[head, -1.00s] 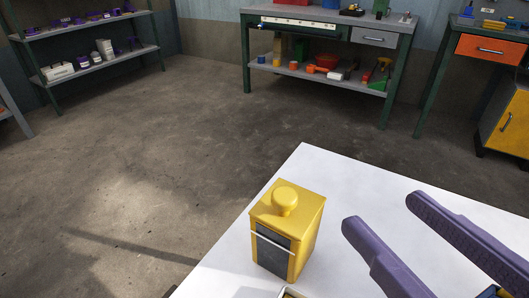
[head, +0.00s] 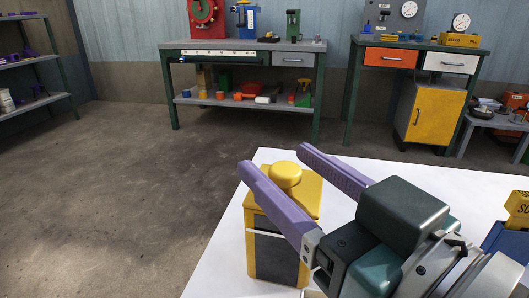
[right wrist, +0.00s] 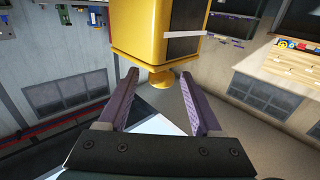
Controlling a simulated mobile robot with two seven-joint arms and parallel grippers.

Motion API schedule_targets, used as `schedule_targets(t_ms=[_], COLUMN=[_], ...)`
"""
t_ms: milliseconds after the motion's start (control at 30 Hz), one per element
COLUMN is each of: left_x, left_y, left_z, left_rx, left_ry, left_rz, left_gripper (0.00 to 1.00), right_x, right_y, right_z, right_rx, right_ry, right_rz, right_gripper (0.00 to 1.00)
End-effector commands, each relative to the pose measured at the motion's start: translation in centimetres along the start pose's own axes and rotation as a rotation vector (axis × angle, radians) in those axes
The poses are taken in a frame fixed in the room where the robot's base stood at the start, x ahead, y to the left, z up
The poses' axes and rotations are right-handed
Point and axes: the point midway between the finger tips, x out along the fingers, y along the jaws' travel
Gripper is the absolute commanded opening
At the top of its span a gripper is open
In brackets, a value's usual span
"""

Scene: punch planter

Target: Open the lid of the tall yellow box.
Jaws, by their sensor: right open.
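The tall yellow box (head: 254,226) stands upright near the far left part of the white table, with a dark panel on its front. Its lid, topped by a round yellow knob (head: 286,175), is shut. My right gripper (head: 275,160) is open, and its two purple fingers reach over the lid on either side of the knob, partly covering the box. In the right wrist view, the picture is upside down. There the knob (right wrist: 161,79) lies between the fingertips, with gaps at both sides. My left gripper is not in view.
The white table (head: 222,262) has bare room left of the box. A yellow and blue item (head: 517,215) stands at the right edge. Beyond the open floor are a green workbench (head: 240,47), a bench with an orange drawer (head: 390,58) and a shelf (head: 35,104).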

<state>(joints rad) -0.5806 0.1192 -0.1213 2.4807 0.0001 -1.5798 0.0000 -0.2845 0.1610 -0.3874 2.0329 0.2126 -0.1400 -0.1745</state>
Motion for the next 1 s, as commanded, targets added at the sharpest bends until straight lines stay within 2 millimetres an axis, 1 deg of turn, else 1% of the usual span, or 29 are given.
schedule_targets(t_ms=[100, 367, 900, 967, 1000], left_x=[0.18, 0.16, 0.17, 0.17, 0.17], left_y=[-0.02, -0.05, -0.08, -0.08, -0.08], left_z=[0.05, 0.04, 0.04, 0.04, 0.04], left_rx=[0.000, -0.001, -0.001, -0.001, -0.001], left_ry=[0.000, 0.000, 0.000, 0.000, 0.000], left_rz=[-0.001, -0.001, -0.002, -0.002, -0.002], left_gripper=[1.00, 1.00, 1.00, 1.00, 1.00], right_x=[0.65, 0.73, 0.69, 0.69, 0.69], right_y=[-0.03, -0.04, -0.02, -0.02, -0.02], right_z=[0.01, -0.02, -0.02, -0.02, -0.02], right_rx=[0.001, 0.000, 0.000, 0.000, 0.000], right_ry=[0.000, -0.001, -0.001, -0.001, -0.001], right_rz=[-0.001, -0.001, -0.001, -0.001, -0.001], right_gripper=[0.66, 0.66, 0.05, 0.00, 0.00])
